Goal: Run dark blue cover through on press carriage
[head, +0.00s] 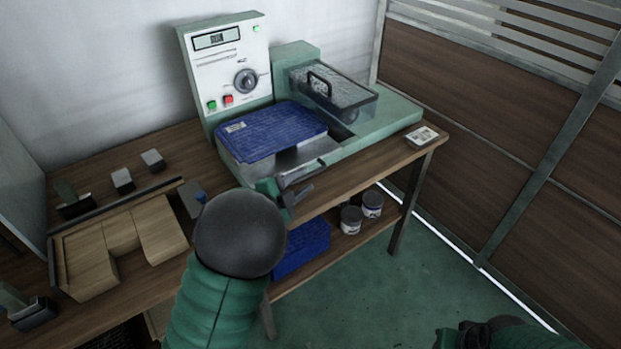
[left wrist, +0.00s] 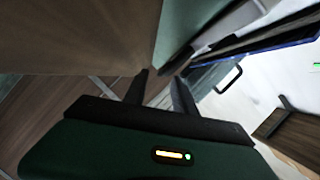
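The dark blue cover (head: 272,131) lies flat on the press carriage (head: 290,160), a light metal plate at the front left of the green press (head: 385,125). A small pale label is on the cover. My left gripper (head: 304,187) is just in front of the carriage's front edge, by its dark handle. In the left wrist view its fingers (left wrist: 160,88) are apart, with nothing seen between them. The cover's blue edge (left wrist: 290,45) shows there at the upper right. My right gripper (head: 470,334) is at the lower right of the head view, dark and partly cut off.
A control panel (head: 231,68) with a dial and buttons stands behind the carriage. A clear hood (head: 334,86) with a handle is on the press. A wooden tray (head: 120,235) is at left. A blue stack (head: 303,248) and two tins (head: 352,219) are on the lower shelf.

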